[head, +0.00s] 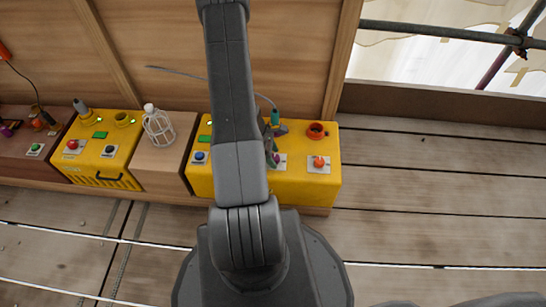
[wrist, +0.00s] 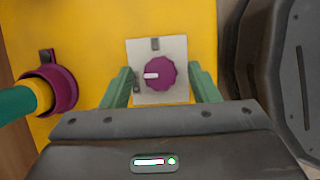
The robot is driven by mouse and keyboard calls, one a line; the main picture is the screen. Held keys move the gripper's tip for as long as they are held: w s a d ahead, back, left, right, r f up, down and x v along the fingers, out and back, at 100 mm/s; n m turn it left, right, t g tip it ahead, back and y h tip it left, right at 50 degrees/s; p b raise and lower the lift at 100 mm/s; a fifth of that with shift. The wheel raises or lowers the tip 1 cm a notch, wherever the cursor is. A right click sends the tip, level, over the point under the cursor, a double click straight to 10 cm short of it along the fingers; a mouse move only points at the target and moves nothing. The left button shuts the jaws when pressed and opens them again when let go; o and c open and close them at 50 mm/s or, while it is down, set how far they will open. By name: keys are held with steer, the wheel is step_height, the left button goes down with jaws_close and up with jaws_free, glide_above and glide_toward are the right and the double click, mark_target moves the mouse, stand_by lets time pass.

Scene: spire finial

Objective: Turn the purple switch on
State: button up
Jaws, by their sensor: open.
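The purple switch (wrist: 160,73) is a round scalloped knob on a pale square plate (wrist: 178,46), fixed to a yellow box. My gripper (wrist: 160,85) is open, with one green finger on each side of the knob. I cannot tell whether the fingers touch it. In the head view my arm hides most of the switch; only a bit of purple (head: 276,158) shows beside my gripper.
The yellow box (head: 325,184) also carries an orange-red knob (head: 319,162), a red ring (head: 317,131) and a blue button (head: 199,156). In the wrist view a purple ring holder (wrist: 62,88) with a teal-handled tool (wrist: 14,106) is at left. A white cage lamp (head: 157,126) stands further left.

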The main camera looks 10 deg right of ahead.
steer(key=c, duration=1)
